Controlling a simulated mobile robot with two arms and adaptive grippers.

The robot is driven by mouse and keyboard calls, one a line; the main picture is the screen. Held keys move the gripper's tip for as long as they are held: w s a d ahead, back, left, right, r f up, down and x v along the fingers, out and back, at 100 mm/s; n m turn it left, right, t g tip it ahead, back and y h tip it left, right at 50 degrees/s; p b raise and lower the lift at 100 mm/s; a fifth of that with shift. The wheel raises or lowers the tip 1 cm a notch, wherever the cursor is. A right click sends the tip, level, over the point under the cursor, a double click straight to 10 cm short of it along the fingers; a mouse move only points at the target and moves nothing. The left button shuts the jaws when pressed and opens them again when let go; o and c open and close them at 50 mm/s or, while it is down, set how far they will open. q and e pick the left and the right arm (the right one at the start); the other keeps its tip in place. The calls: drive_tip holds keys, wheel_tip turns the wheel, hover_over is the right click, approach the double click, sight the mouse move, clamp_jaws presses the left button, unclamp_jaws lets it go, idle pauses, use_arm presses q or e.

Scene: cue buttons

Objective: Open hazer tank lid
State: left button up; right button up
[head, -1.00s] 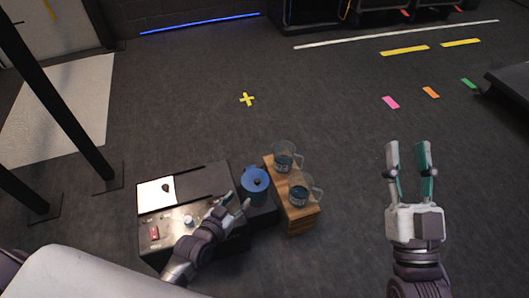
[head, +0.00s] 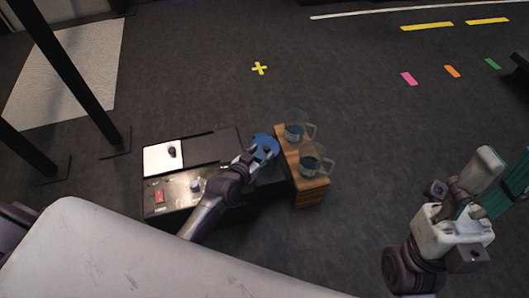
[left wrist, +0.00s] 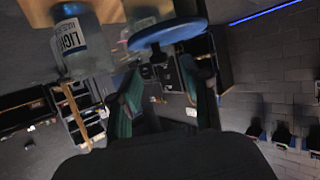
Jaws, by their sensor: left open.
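The blue round lid (head: 266,141) of the hazer tank is beside the wooden stand, partly hidden by my left gripper. In the left wrist view the lid (left wrist: 168,34) shows nearly edge-on at the top, with a dark knob (left wrist: 157,56) on it. My left gripper (head: 260,152) is open at the lid; its two teal-padded fingers (left wrist: 168,80) reach toward the knob from either side. I cannot tell whether they touch it, or whether the lid sits on the tank. My right gripper (head: 497,178) is away over the floor at the right, its finger gap unclear.
The black hazer box (head: 215,148) has a white panel, a red switch and a knob. Two clear jugs (head: 294,133) (head: 311,167) stand on the wooden stand (head: 310,190), close right of the lid. The floor beyond is open. Black posts (head: 62,70) stand left.

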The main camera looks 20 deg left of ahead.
sight(264, 144)
use_arm(q)
drive_tip(key=shift+b+x, duration=0.45)
drive_tip(key=shift+x, duration=1.05)
drive_tip(key=shift+c, duration=0.2)
clamp_jaws()
